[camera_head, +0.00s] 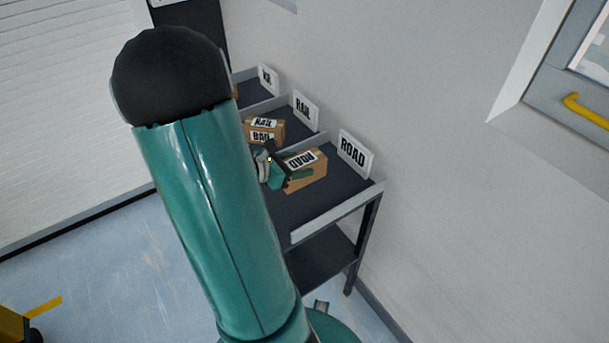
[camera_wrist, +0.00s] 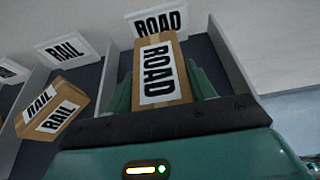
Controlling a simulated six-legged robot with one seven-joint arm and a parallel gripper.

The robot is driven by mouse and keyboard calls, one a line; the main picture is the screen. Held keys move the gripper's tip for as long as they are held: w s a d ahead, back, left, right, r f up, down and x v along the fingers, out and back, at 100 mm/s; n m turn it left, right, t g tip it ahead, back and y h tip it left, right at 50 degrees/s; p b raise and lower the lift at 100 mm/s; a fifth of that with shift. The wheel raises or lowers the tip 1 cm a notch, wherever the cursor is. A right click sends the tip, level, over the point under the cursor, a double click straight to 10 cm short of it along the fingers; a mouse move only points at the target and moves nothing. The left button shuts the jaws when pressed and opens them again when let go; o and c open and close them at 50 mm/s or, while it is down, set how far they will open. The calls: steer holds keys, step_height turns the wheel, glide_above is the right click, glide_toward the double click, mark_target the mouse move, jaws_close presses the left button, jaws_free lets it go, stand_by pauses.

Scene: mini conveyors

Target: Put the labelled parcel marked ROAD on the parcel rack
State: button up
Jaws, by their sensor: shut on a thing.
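The ROAD parcel (camera_head: 306,172) is a brown box with a white ROAD label. My gripper (camera_head: 283,173) is shut on it, at the ROAD bay of the parcel rack (camera_head: 300,205). In the wrist view the ROAD parcel (camera_wrist: 160,72) sits between my two green fingers (camera_wrist: 163,85), its label facing the camera. The white ROAD sign (camera_head: 354,153) stands at the back of that bay and also shows behind the parcel in the wrist view (camera_wrist: 175,20). I cannot tell whether the parcel touches the shelf.
A RAIL parcel (camera_head: 262,130) lies in the neighbouring bay, before the RAIL sign (camera_head: 306,110). Low dividers (camera_head: 310,139) separate the bays. A further sign (camera_head: 268,79) marks the far bay. A wall stands behind the rack. The ROAD bay's near part is clear.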

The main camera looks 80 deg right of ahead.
steer(key=shift+s+d+f, duration=0.35)
steer(key=shift+s+f, duration=0.05)
steer(key=shift+f, duration=0.2)
steer(key=shift+s+d+f, duration=0.35)
steer(key=shift+s+f, duration=0.05)
steer(key=shift+f, duration=0.2)
steer(key=shift+s+d+f, duration=0.1)
steer(key=shift+f, duration=1.6)
steer(key=o, duration=1.2)
steer(key=v, duration=1.2)
steer(key=shift+r, duration=0.1)
